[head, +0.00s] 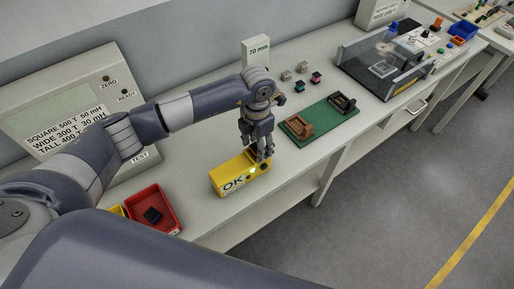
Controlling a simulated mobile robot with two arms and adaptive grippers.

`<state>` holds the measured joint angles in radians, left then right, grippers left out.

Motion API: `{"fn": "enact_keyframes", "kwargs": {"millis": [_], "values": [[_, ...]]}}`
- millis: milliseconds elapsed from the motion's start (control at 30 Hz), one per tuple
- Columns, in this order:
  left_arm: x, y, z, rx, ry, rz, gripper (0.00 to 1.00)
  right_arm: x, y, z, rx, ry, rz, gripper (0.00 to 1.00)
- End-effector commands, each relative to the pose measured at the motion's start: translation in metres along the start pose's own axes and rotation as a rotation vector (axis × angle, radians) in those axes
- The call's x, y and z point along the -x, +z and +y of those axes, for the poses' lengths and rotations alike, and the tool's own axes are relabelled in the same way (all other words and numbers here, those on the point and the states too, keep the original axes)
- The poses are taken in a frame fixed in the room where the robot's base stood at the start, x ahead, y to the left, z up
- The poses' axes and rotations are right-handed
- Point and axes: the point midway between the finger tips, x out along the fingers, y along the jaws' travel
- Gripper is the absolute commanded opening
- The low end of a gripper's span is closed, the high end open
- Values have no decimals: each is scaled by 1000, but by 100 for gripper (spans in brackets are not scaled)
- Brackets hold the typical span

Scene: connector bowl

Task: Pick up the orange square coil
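A brownish-orange blocky part (298,128), which looks like a coil former, sits on the left end of the green mat (322,121). I cannot tell for sure that it is the orange square coil. My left gripper (265,157) points down at the yellow box marked OK (228,184), at its right end, to the left of the mat and apart from the brownish-orange part. Its fingers are small and dark against the box, so I cannot tell whether they are open or hold anything. My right gripper is out of view.
A dark block (342,103) sits on the mat's right end. Several small parts (300,87) lie behind the mat. A red bin (165,215) with a dark piece stands front left.

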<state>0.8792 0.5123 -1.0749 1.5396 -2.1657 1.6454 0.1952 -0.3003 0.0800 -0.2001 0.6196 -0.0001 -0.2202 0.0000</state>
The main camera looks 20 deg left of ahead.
Motion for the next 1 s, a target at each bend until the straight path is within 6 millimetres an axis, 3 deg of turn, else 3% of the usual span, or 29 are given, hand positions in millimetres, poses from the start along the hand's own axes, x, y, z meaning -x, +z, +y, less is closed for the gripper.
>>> {"fn": "enact_keyframes", "kwargs": {"millis": [33,167,200,633,867,1000], "values": [[0,0,0,0,0,0,37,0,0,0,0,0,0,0],[0,0,0,0,0,0,8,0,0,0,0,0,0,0],[0,0,0,0,0,0,6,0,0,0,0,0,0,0],[5,1,0,0,0,-3,6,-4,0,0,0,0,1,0],[30,2,1,-1,4,-7,6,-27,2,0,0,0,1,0],[33,-16,-22,-7,-1,-1,6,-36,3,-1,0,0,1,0]]}}
